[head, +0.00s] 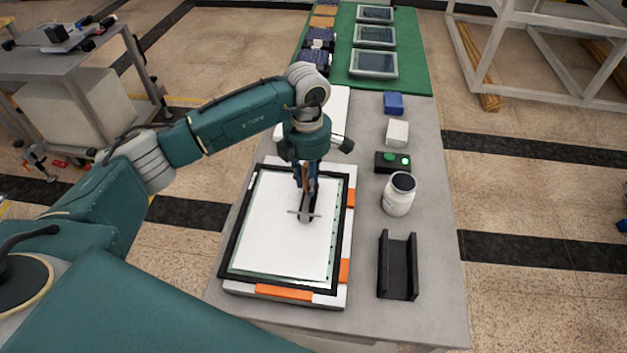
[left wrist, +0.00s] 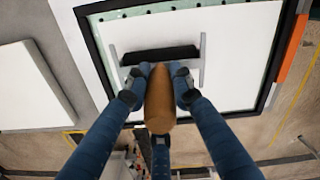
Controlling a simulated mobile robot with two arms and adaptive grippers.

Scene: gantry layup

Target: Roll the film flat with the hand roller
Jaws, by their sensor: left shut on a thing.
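The white film (head: 280,230) lies inside a black rectangular frame (head: 228,240) on a white board with orange edge pieces. It also shows in the left wrist view (left wrist: 225,35). My left gripper (head: 306,185) is above the film, shut on the wooden handle (left wrist: 159,100) of the hand roller (head: 304,214). The dark roller barrel (left wrist: 160,55) sits in a grey bracket, over the upper right part of the film. I cannot tell whether the barrel touches the film. A greenish strip with dots shows along the film's right side. My right gripper is not in view.
Right of the frame stand a black open holder (head: 397,268), a white jar with a dark lid (head: 399,195), a black box with a green button (head: 392,161), a white block (head: 397,133) and a blue block (head: 393,103). Framed panels (head: 374,63) lie on a green mat at the back.

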